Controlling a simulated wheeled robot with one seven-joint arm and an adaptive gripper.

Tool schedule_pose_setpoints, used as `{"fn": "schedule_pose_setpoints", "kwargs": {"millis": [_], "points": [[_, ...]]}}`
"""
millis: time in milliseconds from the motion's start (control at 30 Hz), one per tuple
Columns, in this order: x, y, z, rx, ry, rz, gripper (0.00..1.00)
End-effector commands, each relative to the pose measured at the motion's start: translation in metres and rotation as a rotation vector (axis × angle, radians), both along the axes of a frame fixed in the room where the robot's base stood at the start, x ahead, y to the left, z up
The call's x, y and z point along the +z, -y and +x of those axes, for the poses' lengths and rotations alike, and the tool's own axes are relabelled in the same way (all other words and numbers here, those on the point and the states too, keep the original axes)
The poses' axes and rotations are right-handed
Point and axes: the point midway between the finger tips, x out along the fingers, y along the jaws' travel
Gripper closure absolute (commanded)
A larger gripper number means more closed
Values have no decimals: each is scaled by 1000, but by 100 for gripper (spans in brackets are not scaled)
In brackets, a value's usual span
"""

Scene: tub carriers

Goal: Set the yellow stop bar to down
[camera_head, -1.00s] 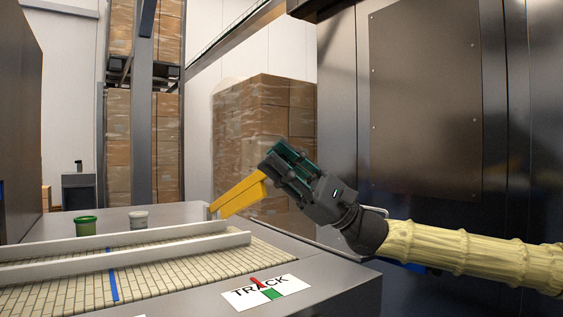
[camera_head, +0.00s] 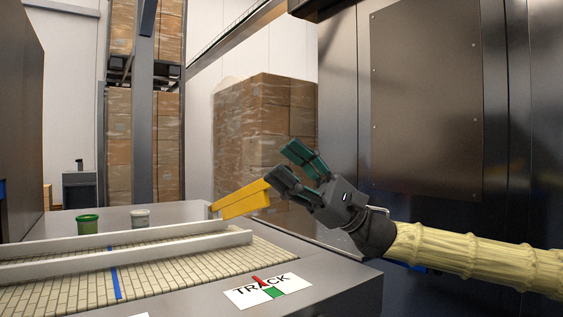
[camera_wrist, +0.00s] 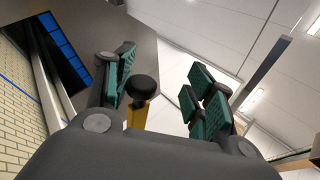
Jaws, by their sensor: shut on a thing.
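The yellow stop bar (camera_head: 243,199) is hinged at the far right of the conveyor and slopes up to the right at a shallow angle. My gripper (camera_head: 291,168) is at its raised free end and counts as shut on it, though its fingers look spread. In the wrist view the bar's black round knob (camera_wrist: 143,87) lies between the green finger pads, close against the left pad. A gap shows between the knob and the right pad, so I cannot see contact on that side.
The conveyor (camera_head: 180,262) has light rails (camera_head: 130,257) and a blue cross line. A green tub (camera_head: 87,224) and a grey-white tub (camera_head: 140,218) stand behind it. A label reading TRACK (camera_head: 267,291) is on the front. Stacked boxes (camera_head: 262,120) stand behind the bar; a dark cabinet (camera_head: 425,100) is at right.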

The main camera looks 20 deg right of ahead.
Motion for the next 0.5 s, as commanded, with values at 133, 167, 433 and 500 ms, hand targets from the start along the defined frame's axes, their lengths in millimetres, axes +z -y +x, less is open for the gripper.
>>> {"fn": "schedule_pose_setpoints", "kwargs": {"millis": [133,167,433,500], "points": [[5,39,-3,-15,4,14,54],[5,45,-3,-16,5,15,54],[5,82,-9,-8,2,7,54],[5,87,-11,-6,2,3,54]]}}
